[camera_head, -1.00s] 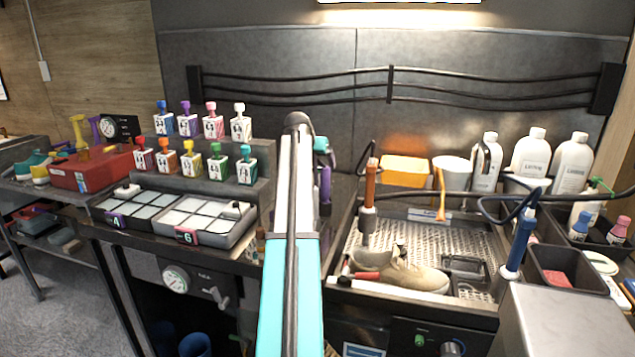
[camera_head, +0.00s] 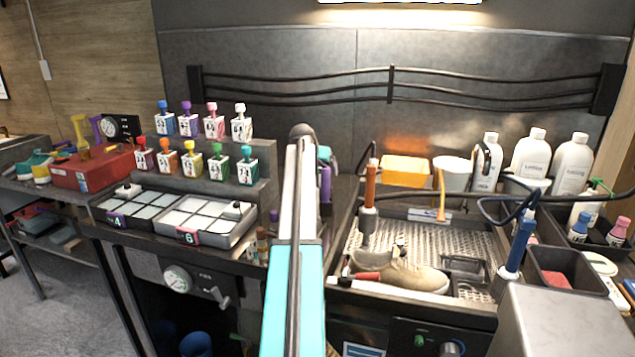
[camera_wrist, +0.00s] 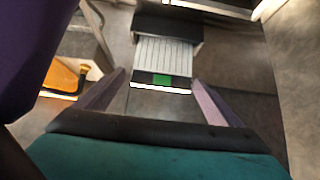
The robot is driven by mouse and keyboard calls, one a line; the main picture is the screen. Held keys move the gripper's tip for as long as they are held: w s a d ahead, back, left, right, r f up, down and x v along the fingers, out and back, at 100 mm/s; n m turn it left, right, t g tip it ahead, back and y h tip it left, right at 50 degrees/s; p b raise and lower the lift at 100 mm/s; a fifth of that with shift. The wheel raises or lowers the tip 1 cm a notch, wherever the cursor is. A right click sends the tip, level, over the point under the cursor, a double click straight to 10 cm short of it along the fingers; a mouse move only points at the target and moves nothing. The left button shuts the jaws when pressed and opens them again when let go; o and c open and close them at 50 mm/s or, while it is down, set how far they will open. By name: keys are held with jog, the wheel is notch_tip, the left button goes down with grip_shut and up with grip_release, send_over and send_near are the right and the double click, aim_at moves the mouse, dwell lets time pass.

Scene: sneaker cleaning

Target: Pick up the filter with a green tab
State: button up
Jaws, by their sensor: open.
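The filter (camera_wrist: 166,56) shows in the wrist view, near the top middle. It has a pale ribbed face, a dark front edge with a green tab (camera_wrist: 160,80) and a white strip below it. Its far end meets a dark housing (camera_wrist: 150,27). My gripper (camera_wrist: 158,85) is open, with one purple-grey finger on each side of the tab end. I cannot tell whether the fingers touch it; nothing is seen clamped. In the head view my arm blocks the middle, and the filter and fingertips are hidden.
Sectioned trays (camera_head: 205,243) and several coloured bottles stand left. White bottles (camera_head: 531,153) line the back right. In the wrist view, an orange item (camera_wrist: 62,78) lies left.

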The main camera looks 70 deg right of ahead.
jog(key=shift+p+x, duration=0.3)
jog(key=shift+x, duration=1.5)
jog(key=shift+w, duration=0.1)
jog(key=c, duration=1.1)
jog(key=shift+c, duration=0.3)
notch_tip(320, 180, up, 10)
jog(key=b, duration=0.1)
